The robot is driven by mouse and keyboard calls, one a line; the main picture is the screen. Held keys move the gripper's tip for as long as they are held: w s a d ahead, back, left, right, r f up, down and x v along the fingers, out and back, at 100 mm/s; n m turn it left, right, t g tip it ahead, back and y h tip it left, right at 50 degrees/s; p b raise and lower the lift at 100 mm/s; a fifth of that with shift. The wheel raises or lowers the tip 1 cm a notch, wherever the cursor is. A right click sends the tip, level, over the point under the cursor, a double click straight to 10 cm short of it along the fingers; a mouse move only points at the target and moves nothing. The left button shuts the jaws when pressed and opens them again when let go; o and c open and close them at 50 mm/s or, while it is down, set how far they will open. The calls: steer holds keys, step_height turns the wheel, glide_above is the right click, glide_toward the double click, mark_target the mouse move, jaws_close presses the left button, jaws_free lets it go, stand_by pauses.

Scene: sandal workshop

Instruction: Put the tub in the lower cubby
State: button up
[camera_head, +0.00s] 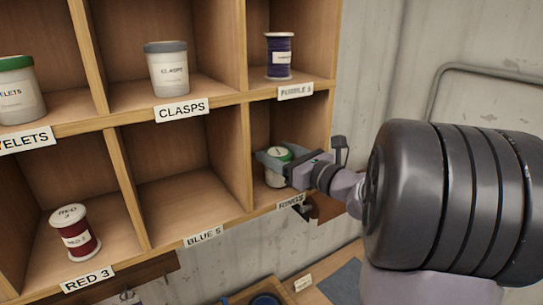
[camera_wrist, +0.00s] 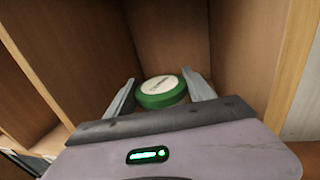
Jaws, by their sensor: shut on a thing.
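A white tub with a green lid (camera_head: 275,177) is inside the lower right cubby (camera_head: 262,124), above the label RINGS. My gripper (camera_head: 280,160) reaches into that cubby from the right and is shut on the tub near its lid. In the wrist view, the green lid (camera_wrist: 162,92) sits between the two fingers of my gripper (camera_wrist: 163,93), with the cubby's wooden walls around it. My gripper partly hides the tub's body. I cannot tell whether its base touches the cubby floor.
The BLUE 5 cubby (camera_head: 182,207) to the left is empty. A red spool (camera_head: 75,232) stands in the RED 3 cubby. Above are a CLASPS tub (camera_head: 167,68) and a purple spool (camera_head: 279,56). Wooden dividers stand close around my gripper. A table with trays (camera_head: 285,290) is below.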

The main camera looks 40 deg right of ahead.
steer(key=shift+w+d+f, duration=0.1)
steer(key=shift+w+f, duration=0.3)
steer(key=shift+f, duration=0.05)
steer(key=shift+s, duration=0.25)
steer(key=shift+s+f, duration=0.1)
steer(key=o, duration=1.6)
steer(key=shift+o, duration=1)
steer(key=shift+w, duration=0.25)
steer(key=shift+s, duration=0.15)
steer(key=shift+r, duration=0.25)
steer(key=s+d+b, duration=0.1)
steer(key=s+b, duration=0.2)
steer(key=s, duration=0.8)
steer(key=shift+s+d, duration=0.25)
steer(key=shift+s, duration=0.15)
